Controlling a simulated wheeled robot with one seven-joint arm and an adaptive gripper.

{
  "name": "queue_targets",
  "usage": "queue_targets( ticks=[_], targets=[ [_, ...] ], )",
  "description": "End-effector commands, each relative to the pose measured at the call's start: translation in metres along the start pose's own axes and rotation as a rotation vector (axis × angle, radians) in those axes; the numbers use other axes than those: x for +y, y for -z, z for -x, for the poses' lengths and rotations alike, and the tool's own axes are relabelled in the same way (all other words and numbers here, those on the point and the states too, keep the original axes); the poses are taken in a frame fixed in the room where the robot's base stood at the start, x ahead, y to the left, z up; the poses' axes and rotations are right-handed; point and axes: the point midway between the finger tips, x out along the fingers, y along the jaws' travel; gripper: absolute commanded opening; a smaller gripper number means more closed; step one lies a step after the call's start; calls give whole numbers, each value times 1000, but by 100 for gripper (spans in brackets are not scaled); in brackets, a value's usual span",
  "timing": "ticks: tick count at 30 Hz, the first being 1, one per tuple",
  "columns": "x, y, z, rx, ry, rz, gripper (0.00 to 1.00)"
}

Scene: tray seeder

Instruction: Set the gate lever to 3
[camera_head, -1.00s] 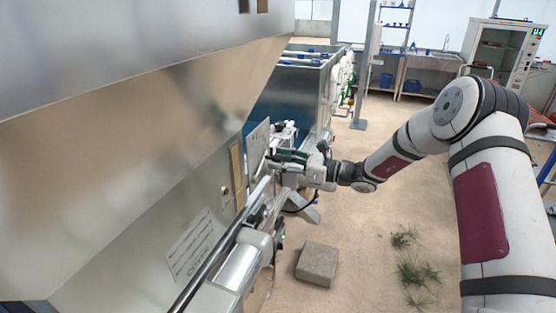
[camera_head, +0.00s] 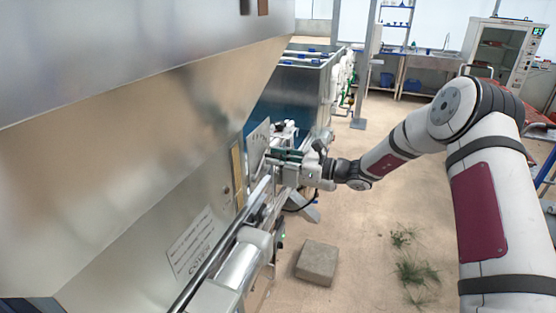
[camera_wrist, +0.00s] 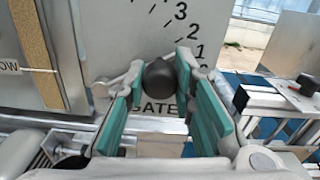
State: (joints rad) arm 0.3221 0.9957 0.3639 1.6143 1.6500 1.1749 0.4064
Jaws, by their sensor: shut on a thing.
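The gate plate (camera_wrist: 130,30) is a pale panel with a scale of tick marks; the numbers 3, 2 and 1 show along its upper right, with "GATE" printed below. The gate lever's dark round knob (camera_wrist: 160,75) sits in front of the plate, below and left of the numbers. My gripper (camera_wrist: 158,84) has its green-padded fingers on both sides of the knob and is shut on it. The lever's shaft and its pointed setting are hidden. In the head view my gripper (camera_head: 272,156) is at the plate (camera_head: 257,142), and the knob is too small to tell.
A level strip (camera_wrist: 38,50) with a "LOW" mark stands left of the plate. A metal frame with a black knob (camera_wrist: 308,82) is at the right. In the head view, the large metal hopper (camera_head: 130,150) fills the left, and a block (camera_head: 317,263) lies on the floor.

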Motion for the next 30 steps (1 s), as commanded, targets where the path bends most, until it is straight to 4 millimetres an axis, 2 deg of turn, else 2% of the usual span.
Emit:
queue_targets(
  ticks=[3,9,20,21,23,30],
  targets=[
    [6,-11,1,1,1,118,0],
    [12,-19,1,0,1,261,0],
    [12,-19,1,1,1,287,0],
    [12,-19,1,1,1,287,30],
    [12,-19,1,1,1,286,44],
    [12,-19,0,1,1,286,44]
  ],
)
